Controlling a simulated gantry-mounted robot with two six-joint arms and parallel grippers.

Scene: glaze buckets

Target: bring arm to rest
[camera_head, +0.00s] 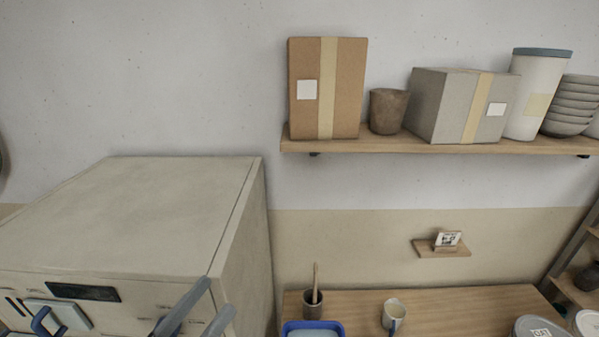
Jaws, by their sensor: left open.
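My left gripper (219,295) shows at the bottom edge, left of centre, as two grey-blue fingers pointing up and to the right. It is open, with a gap between the fingers, and nothing shows between them. It is in front of the large beige box-shaped unit (150,215), near its lower right front. The rest of the left arm is cut off by the frame. My right gripper is not in view.
A wooden table (450,303) carries a blue-rimmed container (313,327), a dark pot (312,302) with a stick, a mug (393,315) and a lidded bucket (540,327). A wall shelf (430,146) holds boxes and bowls. The table's back middle is clear.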

